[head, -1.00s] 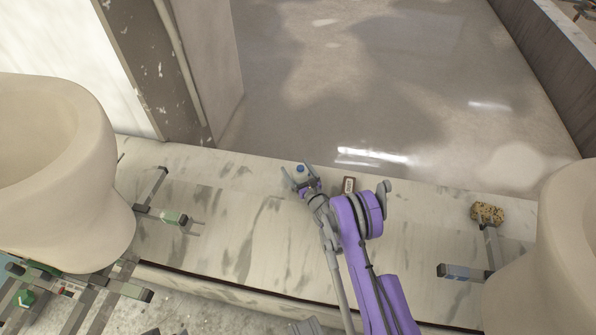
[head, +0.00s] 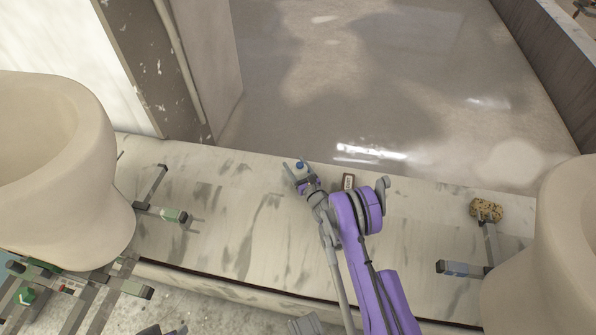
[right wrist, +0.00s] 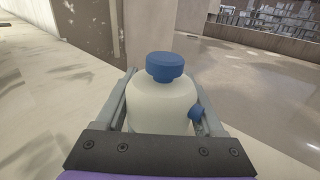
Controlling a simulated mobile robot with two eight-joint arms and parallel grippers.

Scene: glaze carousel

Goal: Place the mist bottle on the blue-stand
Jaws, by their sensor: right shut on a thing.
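The mist bottle is white with a blue cap; it fills the middle of the right wrist view (right wrist: 160,100) and shows small in the head view (head: 300,170). It is upright over the pale marble ledge. My right gripper (head: 297,174) is shut on it, with one finger on each side. A small blue part sticks out of the bottle's side. I cannot tell whether its base touches the ledge. A grey bar frame with a blue-tagged arm (head: 460,269), at the right of the head view, looks like the blue-stand. I cannot make out my left gripper.
A speckled sponge (head: 486,210) is at the far end of the blue-tagged frame. A green-tagged frame (head: 172,215) stands at left. Large cream vessels (head: 65,170) flank the ledge (head: 240,240), whose middle is clear.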

